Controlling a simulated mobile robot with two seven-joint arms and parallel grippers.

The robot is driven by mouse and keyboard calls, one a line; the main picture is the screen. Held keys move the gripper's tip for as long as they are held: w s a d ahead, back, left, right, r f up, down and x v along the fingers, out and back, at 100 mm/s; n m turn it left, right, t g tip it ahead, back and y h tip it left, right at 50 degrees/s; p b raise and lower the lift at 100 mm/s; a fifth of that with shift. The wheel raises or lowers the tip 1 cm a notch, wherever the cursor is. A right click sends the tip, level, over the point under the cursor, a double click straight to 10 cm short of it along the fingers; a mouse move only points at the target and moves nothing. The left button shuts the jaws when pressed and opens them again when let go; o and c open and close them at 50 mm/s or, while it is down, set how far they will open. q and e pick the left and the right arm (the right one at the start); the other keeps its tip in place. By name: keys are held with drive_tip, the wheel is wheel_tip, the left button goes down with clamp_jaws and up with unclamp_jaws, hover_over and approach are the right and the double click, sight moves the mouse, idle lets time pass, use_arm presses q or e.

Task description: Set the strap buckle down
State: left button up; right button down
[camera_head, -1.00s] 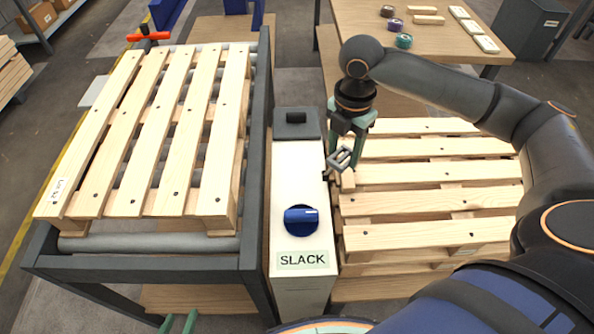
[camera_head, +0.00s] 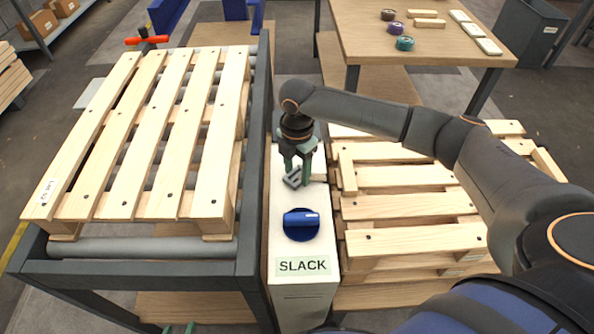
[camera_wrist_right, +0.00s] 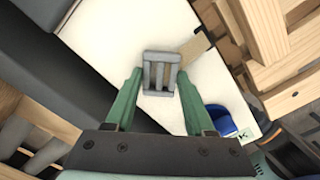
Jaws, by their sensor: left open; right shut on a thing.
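The grey metal strap buckle (camera_head: 292,180) is held in my right gripper (camera_head: 297,172), over the white top of the narrow cabinet (camera_head: 283,207) behind the blue knob. In the right wrist view the slotted buckle (camera_wrist_right: 160,72) sits between the green fingertips (camera_wrist_right: 160,80), with the white surface behind it. I cannot tell whether the buckle touches that surface. My left gripper (camera_head: 180,329) shows only as green tips at the bottom edge and is open.
The blue knob (camera_head: 301,224) and SLACK label (camera_head: 303,266) are at the cabinet's near end. A pallet (camera_head: 150,140) lies on the roller conveyor to the left, and stacked pallets (camera_head: 415,206) stand to the right. A wooden table (camera_head: 450,60) is at the back.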

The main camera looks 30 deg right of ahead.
sight(297, 175)
drive_tip(key=shift+c, duration=1.3)
unclamp_jaws()
drive_tip(key=shift+f, duration=0.1)
drive_tip(key=shift+r, duration=0.2)
wheel_tip(297, 175, up, 12)
drive_tip(key=p, duration=0.2)
